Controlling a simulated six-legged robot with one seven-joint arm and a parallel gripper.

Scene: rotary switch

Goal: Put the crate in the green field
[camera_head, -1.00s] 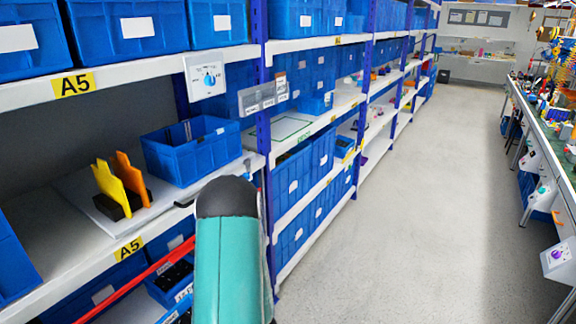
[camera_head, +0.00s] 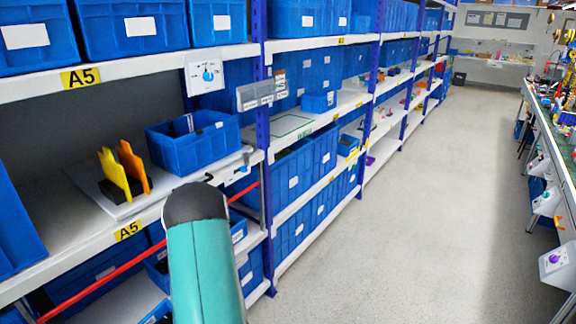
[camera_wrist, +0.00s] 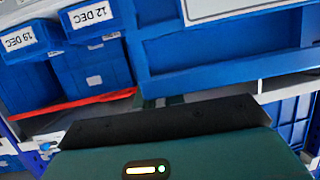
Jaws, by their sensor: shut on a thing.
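The blue crate (camera_head: 195,148) stands open-topped near the front of the middle shelf, on a white board. My arm rises in front of the shelf, and its links hide my gripper in the head view. In the wrist view my gripper (camera_wrist: 165,123) is a dark body along the bottom, close against a large blue wall, apparently the crate (camera_wrist: 215,55). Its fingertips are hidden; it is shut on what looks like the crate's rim. The green field (camera_head: 291,128) is a green-outlined area on the shelf to the right, beyond the blue post.
Yellow and orange plates (camera_head: 125,172) stand left of the crate. A rotary switch (camera_head: 207,75) hangs on the upper shelf edge. A blue post (camera_head: 262,125) stands between the two bays. A red rail (camera_head: 100,288) runs below the shelf. The aisle floor is clear.

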